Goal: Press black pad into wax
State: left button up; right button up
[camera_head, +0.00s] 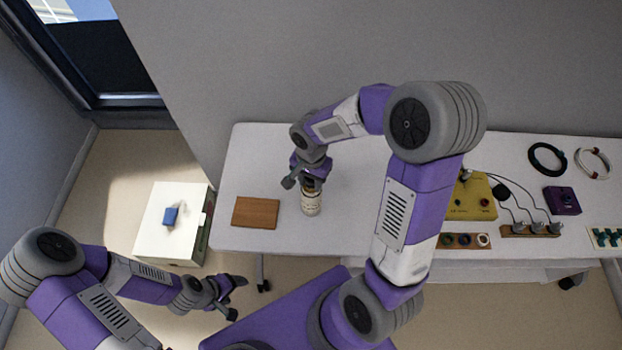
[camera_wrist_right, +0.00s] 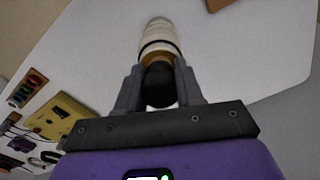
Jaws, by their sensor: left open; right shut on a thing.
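My right gripper (camera_head: 306,184) is above the white table, left of its middle. In the right wrist view its fingers (camera_wrist_right: 158,80) are shut on a black rounded piece (camera_wrist_right: 158,90), which may be the black pad. A tan collar and a pale cylinder (camera_wrist_right: 158,38) with a dark band lie just beyond it. The pale cylinder (camera_head: 311,204) stands on the table under the gripper in the head view. I cannot tell whether the black piece is joined to it or touches it. I cannot make out any wax. My left gripper (camera_head: 237,298) is open and empty, in front of the table.
A brown board (camera_head: 256,212) lies left of the cylinder. Right of my right arm are a yellow box (camera_head: 470,200), a purple box (camera_head: 562,200), cable rings and a wooden connector strip (camera_head: 530,230).

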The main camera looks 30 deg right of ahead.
jog(key=shift+s, duration=0.1)
dwell(0.3)
jog(key=shift+r+p, duration=2.55)
jog(key=shift+r, duration=1)
jog(key=shift+f, duration=0.1)
